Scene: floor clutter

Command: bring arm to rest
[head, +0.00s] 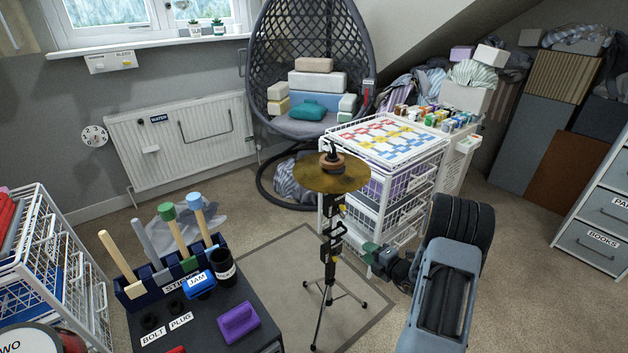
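My arm (440,300) rises from the bottom right of the head view, with a dark ribbed section at its top. Its small dark end, my gripper (388,262), points left, just right of the cymbal stand. A green piece (371,250) shows at its tip; I cannot tell whether it is held or part of the gripper. The fingers are too small and dark to read. The gold cymbal (333,173) sits level on its black tripod stand (328,270), which stands upright on the floor mat.
A white wire drawer cart (400,190) stands close behind the gripper. A dark tool caddy (190,300) with several handles is at front left, beside a wire rack (50,260). A hanging chair (312,85) is behind. Carpet is clear at right, before the grey drawers (597,215).

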